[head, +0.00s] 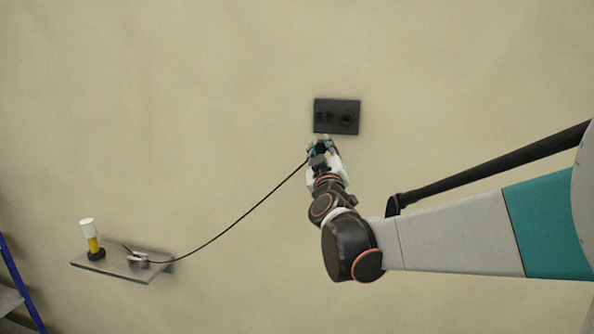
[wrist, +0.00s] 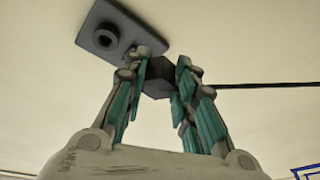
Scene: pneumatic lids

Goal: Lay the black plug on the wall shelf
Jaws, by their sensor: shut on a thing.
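My gripper (head: 322,146) is just below the dark socket panel on the wall. In the wrist view its two teal-padded fingers (wrist: 158,88) are shut on the black plug (wrist: 157,75), a dark block between the fingertips. A thin black cable (head: 246,214) runs from the plug down to the left. The wall shelf (head: 105,266) is at the lower left, well away from my gripper. The cable's other end goes to a small grey device (head: 138,261) on the shelf.
The dark socket panel (head: 336,116) has a round socket, clear in the wrist view (wrist: 104,38). A yellow and white bottle (head: 91,236) with a dark base stands on the shelf's left part. A blue-framed rack (head: 20,283) is at the lower left edge. The wall between is bare.

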